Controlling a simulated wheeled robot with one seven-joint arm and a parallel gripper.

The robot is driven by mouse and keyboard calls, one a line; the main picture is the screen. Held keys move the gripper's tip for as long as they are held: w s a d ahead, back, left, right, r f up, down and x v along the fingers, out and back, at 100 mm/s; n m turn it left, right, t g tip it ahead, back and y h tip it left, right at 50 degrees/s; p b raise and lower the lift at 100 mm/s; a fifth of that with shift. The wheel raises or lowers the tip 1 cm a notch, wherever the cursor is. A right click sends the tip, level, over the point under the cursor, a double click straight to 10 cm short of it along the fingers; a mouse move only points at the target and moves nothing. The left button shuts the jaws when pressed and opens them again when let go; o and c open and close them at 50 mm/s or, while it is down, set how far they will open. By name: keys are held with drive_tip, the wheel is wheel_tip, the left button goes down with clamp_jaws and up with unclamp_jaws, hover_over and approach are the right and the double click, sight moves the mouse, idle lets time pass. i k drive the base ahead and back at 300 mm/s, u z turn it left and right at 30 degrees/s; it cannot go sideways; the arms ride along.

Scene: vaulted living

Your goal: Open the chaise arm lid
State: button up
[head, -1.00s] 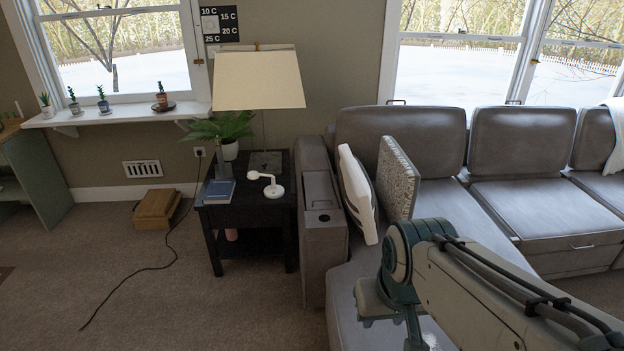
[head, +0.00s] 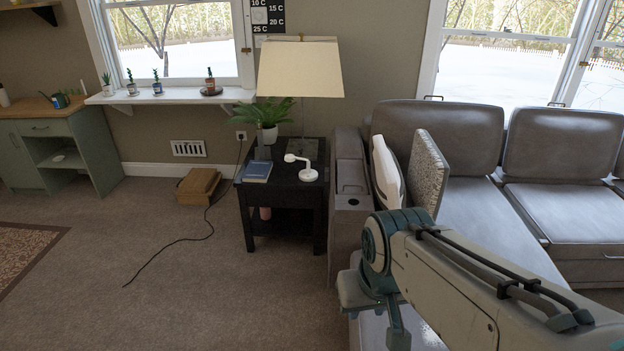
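The chaise arm (head: 345,234) is the grey armrest at the near end of the sofa, right of the black side table in the head view. Its lid (head: 350,176) is a long narrow panel on top, lying flat and looking closed. A round dark cup holder (head: 353,202) sits at the front end of the armrest top. My arm reaches in from the lower right, its wrist in front of the chaise and nearer to me than the lid. My gripper's fingers cannot be made out clearly, and nothing is seen held.
The black side table (head: 262,218) stands against the armrest with a lamp (head: 300,80), white gadget (head: 300,166) and blue book (head: 257,172). White (head: 385,172) and grey speckled (head: 428,174) cushions lean just right of the armrest. A cable crosses the open carpet left of the table.

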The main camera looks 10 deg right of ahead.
sight(351, 178)
drive_tip(key=k, duration=0.2)
drive_tip(key=u, duration=0.85)
drive_tip(key=i, duration=1.8)
drive_tip(key=z, duration=1.1)
drive_tip(key=i, duration=1.3)
drive_tip(key=z, duration=0.8)
